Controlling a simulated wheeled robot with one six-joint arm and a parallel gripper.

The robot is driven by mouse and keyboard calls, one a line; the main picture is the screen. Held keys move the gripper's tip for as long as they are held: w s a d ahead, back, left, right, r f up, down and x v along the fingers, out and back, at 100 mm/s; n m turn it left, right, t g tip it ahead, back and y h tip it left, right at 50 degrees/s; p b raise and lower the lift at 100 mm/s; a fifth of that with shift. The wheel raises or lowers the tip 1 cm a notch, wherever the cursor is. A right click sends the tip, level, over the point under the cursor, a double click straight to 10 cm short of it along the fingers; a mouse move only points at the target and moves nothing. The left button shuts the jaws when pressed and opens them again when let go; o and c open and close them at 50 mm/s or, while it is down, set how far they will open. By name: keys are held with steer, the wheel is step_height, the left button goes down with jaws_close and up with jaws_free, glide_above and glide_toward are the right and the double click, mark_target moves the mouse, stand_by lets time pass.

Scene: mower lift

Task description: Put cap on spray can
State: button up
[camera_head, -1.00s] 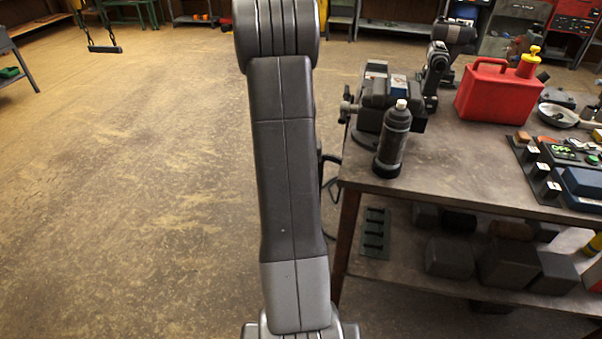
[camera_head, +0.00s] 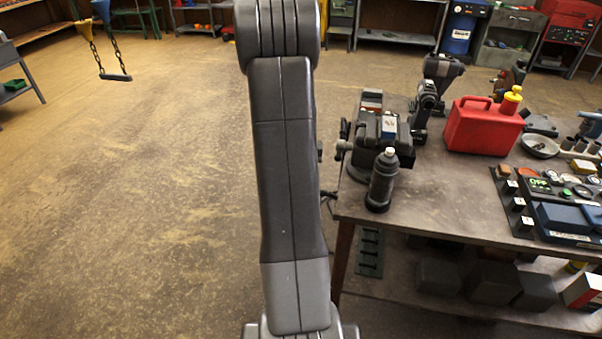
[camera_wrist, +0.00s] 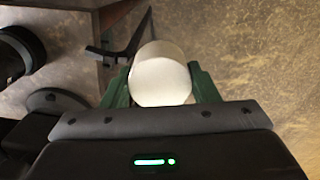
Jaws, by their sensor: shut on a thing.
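My gripper (camera_wrist: 162,88) shows in the wrist view, its two green fingers shut on a white round cap (camera_wrist: 160,76). In the head view my own arm hides the gripper and the cap. The spray can (camera_head: 382,182) is dark with a pale nozzle on top and has no cap on it. It stands upright near the left front corner of the workbench (camera_head: 440,208), to the right of my arm. In the wrist view a dark round shape lies at the left edge; I cannot tell whether it is the can.
A dark vise (camera_head: 378,135) is just behind the can. Dark blocks (camera_head: 490,282) fill the lower shelf.

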steer(key=s+d+r+m, duration=0.3)
steer(key=s+d+r, duration=0.5)
steer(key=d, duration=0.3)
steer(key=s+d+r+m, duration=0.3)
steer(key=s+d+r, duration=0.6)
steer(key=d, duration=0.3)
steer(key=shift+s+d+r+m, duration=0.15)
steer(key=shift+r+m, duration=0.05)
steer(key=shift+m, duration=0.2)
